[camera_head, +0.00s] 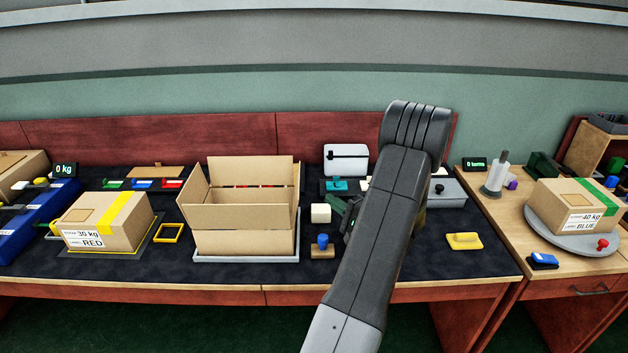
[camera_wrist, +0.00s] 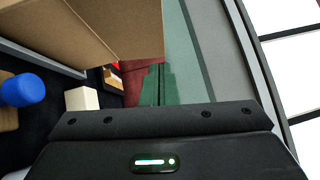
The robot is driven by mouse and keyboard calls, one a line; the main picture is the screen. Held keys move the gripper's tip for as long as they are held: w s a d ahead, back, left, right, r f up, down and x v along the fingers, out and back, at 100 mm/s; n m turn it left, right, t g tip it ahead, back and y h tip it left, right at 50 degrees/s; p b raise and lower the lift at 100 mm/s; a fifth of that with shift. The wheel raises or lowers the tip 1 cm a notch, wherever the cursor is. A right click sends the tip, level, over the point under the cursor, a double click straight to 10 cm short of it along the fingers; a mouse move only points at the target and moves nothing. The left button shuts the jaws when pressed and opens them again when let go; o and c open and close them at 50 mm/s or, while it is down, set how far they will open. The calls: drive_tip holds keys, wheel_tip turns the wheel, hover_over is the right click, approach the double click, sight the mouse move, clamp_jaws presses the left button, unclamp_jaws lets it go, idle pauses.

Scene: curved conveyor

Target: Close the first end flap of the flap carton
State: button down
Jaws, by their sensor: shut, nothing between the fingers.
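The flap carton (camera_head: 245,243) is an open brown box on a pale tray (camera_head: 246,259) in the middle of the bench. Its front flap (camera_head: 240,217), back flap (camera_head: 250,170) and left end flap (camera_head: 194,188) stand up. The right end flap (camera_head: 297,183) shows nearly edge-on and is also up. In the wrist view, the carton (camera_wrist: 70,35) fills the upper left. My gripper (camera_wrist: 156,70) has dark green fingers, shut and empty, close to the carton's edge. In the head view my gripper (camera_head: 338,205) is right of the carton, partly hidden by my arm.
A white cube (camera_head: 320,213) and a blue-knobbed stamp (camera_head: 322,243) stand between the carton and my arm. A closed RED carton (camera_head: 105,222) stands to the left. Clear dark mat lies in front.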

drive_tip(key=p+x, duration=0.3)
drive_tip(key=x, duration=0.6)
drive_tip(key=shift+w+a, duration=0.2)
drive_tip(key=shift+a, duration=0.15)
drive_tip(key=shift+a+b, duration=0.1)
drive_tip(key=shift+b, duration=0.2)
drive_tip(key=a+f+n+g+h+b, duration=0.2)
drive_tip(key=a+n+g+h+b, duration=0.2)
drive_tip(key=a+n+h+b, duration=0.3)
drive_tip(key=shift+a+n+g+h+b, duration=0.35)
drive_tip(key=shift+a+n+h, duration=0.4)
drive_tip(key=shift+a, duration=2.05)
drive_tip(key=shift+a+f, duration=0.1)
drive_tip(key=shift+f, duration=0.15)
drive_tip(key=shift+f, duration=0.1)
